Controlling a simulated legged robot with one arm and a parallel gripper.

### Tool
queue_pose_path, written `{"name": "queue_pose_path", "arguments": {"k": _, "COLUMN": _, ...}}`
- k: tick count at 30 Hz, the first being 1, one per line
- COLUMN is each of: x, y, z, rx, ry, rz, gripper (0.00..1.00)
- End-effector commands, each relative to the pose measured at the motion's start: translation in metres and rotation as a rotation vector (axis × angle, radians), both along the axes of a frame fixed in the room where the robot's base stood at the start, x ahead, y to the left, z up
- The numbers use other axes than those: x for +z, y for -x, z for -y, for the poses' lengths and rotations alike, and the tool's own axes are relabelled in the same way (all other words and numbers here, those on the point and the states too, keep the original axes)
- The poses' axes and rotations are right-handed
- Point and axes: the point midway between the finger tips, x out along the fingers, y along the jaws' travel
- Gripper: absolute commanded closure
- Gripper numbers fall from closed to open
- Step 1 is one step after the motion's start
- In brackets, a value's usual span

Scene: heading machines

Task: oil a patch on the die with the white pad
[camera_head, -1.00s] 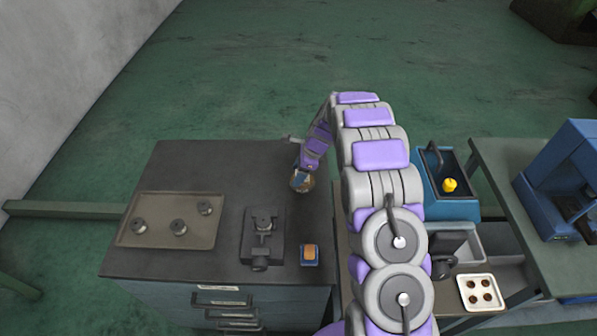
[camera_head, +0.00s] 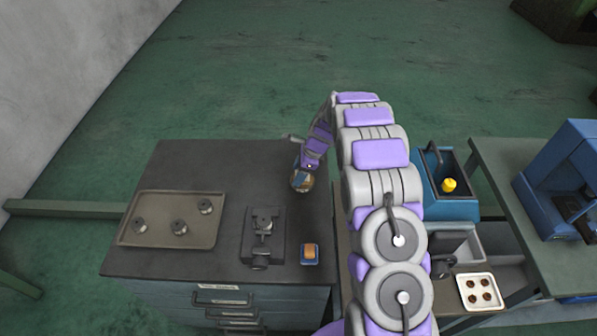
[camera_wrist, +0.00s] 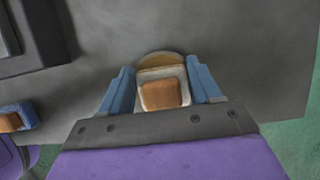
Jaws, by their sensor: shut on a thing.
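My gripper (camera_wrist: 160,95) has blue fingers and is shut on the white pad (camera_wrist: 150,76), which has a brown block as its back. A tan rounded edge shows just beyond the pad. In the head view my gripper (camera_head: 301,182) is over the right part of the dark bench top, apart from the other things on it. A dark fixture (camera_head: 263,238) with a round dark piece on it stands to its left; I cannot tell if that piece is the die. Several similar round grey pieces (camera_head: 179,227) lie on a tan tray (camera_head: 165,198). The pad's working face is hidden.
A small blue holder with an orange-brown block (camera_head: 310,254) sits right of the fixture and shows at the wrist view's left edge (camera_wrist: 12,122). Bare bench (camera_head: 215,165) lies behind the tray. At right are a blue bin (camera_head: 455,208), a white tray and a blue machine (camera_head: 560,180).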

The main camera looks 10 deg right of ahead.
Motion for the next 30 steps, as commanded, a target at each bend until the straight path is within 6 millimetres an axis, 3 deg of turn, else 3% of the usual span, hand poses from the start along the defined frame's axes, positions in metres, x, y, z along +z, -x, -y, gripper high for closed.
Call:
{"name": "queue_pose_path", "arguments": {"k": 8, "x": 0.003, "y": 0.001, "z": 0.000, "rx": 0.001, "ry": 0.000, "rz": -0.004, "gripper": 0.62}}
{"name": "queue_pose_path", "arguments": {"k": 30, "x": 0.058, "y": 0.001, "z": 0.000, "rx": 0.000, "ry": 0.000, "rz": 0.001, "gripper": 0.62}}
